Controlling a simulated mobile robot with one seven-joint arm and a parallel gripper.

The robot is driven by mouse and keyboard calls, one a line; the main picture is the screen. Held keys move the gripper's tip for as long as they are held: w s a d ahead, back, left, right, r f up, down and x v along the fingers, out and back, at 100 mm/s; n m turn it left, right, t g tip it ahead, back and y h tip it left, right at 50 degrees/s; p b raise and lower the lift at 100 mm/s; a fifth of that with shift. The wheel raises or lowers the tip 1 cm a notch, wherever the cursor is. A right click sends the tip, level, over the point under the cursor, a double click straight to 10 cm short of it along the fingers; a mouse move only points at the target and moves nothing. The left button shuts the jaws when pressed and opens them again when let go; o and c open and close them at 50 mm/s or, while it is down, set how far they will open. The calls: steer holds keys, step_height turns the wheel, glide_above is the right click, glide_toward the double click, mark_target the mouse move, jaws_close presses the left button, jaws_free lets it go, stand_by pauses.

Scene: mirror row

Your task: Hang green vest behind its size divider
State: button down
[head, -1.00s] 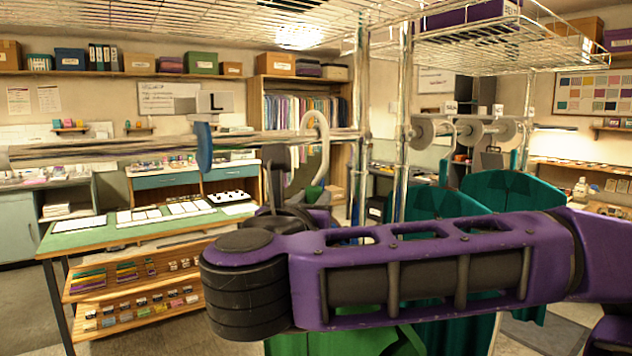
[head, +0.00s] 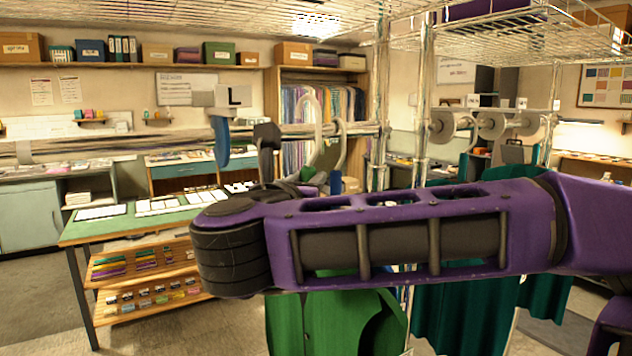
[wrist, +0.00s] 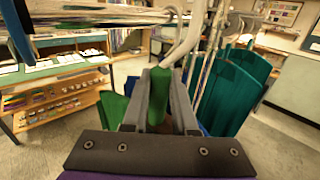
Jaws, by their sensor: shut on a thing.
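The green vest (head: 330,322) hangs below my arm in the head view, partly hidden by it. In the wrist view, my gripper (wrist: 158,98) is shut on the green vest's hanger, around a green part at its top. Vest cloth (wrist: 114,106) shows left of the fingers. A pale hanger hook (wrist: 183,42) rises above the fingers; it also shows in the head view (head: 312,100) by the rail. I cannot tell whether it rests on the rail. The blue size divider (head: 221,142) with an "L" label (head: 235,96) is on the rail, left of the hook.
The metal rail (head: 270,137) runs across to a chrome post (head: 379,100). Teal vests (head: 450,305) hang to the right, near pale round discs (head: 490,124). A green-topped table (head: 110,228) stands behind at left. A wire shelf (head: 500,45) is overhead.

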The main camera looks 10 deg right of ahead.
steer(key=shift+w+a, duration=0.65)
steer(key=shift+w, duration=0.9)
steer(key=shift+w+a, duration=0.7)
steer(key=shift+w, duration=0.9)
steer(key=shift+w+a, duration=0.65)
steer(key=shift+w, duration=0.9)
steer(key=shift+w+f, duration=0.15)
steer(key=shift+f, duration=0.25)
steer(key=shift+f+b, duration=1.3)
steer(key=shift+b, duration=0.35)
jaws_free()
steer(key=b+v, duration=0.2)
steer(key=v, duration=1)
steer(key=shift+b, duration=0.35)
